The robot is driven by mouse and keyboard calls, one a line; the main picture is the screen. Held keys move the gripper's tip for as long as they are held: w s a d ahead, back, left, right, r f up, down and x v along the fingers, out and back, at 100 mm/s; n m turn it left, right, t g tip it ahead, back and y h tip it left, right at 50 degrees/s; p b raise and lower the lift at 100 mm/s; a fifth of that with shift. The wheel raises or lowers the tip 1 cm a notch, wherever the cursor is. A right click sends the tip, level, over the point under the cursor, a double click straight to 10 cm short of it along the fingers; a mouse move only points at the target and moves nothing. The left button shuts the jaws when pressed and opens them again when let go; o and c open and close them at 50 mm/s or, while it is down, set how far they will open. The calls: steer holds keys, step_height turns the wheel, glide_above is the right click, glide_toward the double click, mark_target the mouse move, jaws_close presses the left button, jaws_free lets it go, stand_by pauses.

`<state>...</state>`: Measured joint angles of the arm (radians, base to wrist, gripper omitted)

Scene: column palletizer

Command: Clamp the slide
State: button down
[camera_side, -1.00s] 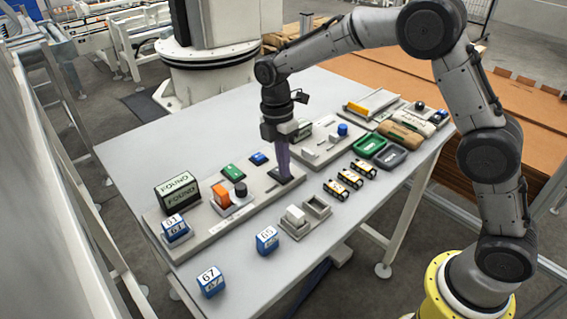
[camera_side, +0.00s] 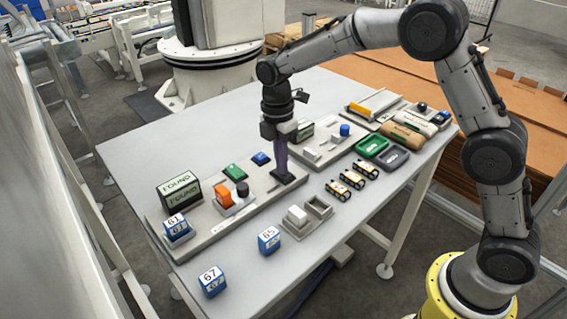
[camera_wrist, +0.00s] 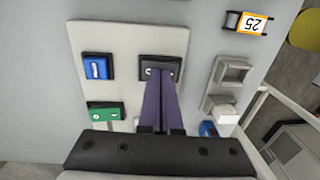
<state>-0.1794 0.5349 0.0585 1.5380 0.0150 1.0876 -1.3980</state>
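My gripper (camera_side: 282,172) points straight down at a small dark block (camera_wrist: 160,66) on the long grey board (camera_side: 212,236). In the wrist view, its two purple fingers (camera_wrist: 160,80) are together, with nothing visible between them. The tips overlap the near edge of the dark block; I cannot tell whether they press on it. No part is clearly marked as the slide. A unit with an orange block (camera_side: 222,196) and a dark knob (camera_side: 242,188) sits on the board. A plate (camera_side: 322,150) behind carries a white block and a blue knob (camera_side: 345,130).
A green switch (camera_side: 235,171) and a blue switch (camera_side: 261,158) are beside my gripper. A FOUND display (camera_side: 180,190) and block 61 (camera_side: 176,227) stand at the left. Blocks 65 (camera_side: 269,240) and 67 (camera_side: 212,281), grey bins (camera_side: 319,207) and several yellow-black parts (camera_side: 352,179) lie in front.

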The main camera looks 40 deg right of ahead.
step_height(320, 180, up, 14)
steer(key=w, duration=0.2)
stand_by(0.4)
steer(key=shift+s+r+g, duration=0.1)
steer(key=shift+s+g, duration=0.3)
steer(key=shift+s, duration=0.2)
steer(key=f, duration=0.4)
steer(key=s+f, duration=0.1)
steer(key=f, duration=0.4)
steer(key=s+f, duration=0.1)
steer(key=f, duration=0.4)
steer(key=shift+s, duration=0.1)
